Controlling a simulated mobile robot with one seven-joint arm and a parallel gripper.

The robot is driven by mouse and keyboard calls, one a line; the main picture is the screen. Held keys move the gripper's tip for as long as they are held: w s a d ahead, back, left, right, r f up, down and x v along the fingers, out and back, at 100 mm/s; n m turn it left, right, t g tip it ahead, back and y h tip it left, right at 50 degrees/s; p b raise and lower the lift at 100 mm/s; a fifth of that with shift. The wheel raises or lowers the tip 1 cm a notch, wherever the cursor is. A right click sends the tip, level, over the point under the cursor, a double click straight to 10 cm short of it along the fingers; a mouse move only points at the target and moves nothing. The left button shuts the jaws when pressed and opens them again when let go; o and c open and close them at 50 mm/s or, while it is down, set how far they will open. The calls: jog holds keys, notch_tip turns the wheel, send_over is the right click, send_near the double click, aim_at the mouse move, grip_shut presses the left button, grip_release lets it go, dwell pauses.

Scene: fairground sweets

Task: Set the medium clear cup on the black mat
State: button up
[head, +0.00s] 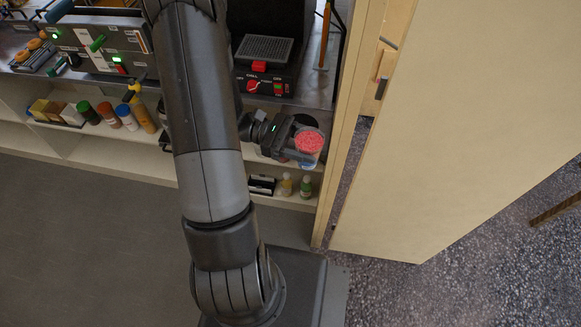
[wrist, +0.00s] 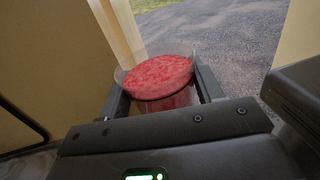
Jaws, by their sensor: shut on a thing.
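The clear cup (head: 308,146) is filled with red-pink crushed stuff and is held up in front of the shelves, near the wooden door post. In the wrist view the cup (wrist: 158,80) stands between the two fingers, its rim above them. My gripper (head: 303,148) is shut on the cup; its fingers also show in the wrist view (wrist: 160,98), one on each side. The cup looks roughly upright. I cannot tell its size against other cups, as no other cup shows clearly. I make out no black mat in either view.
A counter with a black machine (head: 267,80) stands behind. A control panel (head: 100,42) is at the back left. Shelves below hold several bottles (head: 127,116). A pale door panel (head: 455,120) stands close to the right of the cup. Grey floor (head: 90,240) is clear at left.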

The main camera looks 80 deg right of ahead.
jog(key=w+d+r+n+t+h, duration=0.2)
jog(key=d+n+h, duration=0.3)
jog(key=d+h, duration=0.2)
jog(key=w+d+r+n+t+h, duration=0.1)
jog(key=w+d+r+n+h, duration=0.2)
jog(key=d+h, duration=0.35)
jog(key=shift+n, duration=0.5)
jog(key=shift+s+f, duration=0.2)
jog(key=shift+f, duration=0.75)
jog(key=shift+s+f, duration=0.25)
jog(key=shift+f, duration=0.65)
jog(key=shift+s+f, duration=0.2)
jog(key=shift+f, duration=0.75)
jog(key=shift+f, duration=0.4)
jog(key=o, duration=1.3)
jog(key=shift+o, duration=0.5)
jog(key=shift+o, duration=1.1)
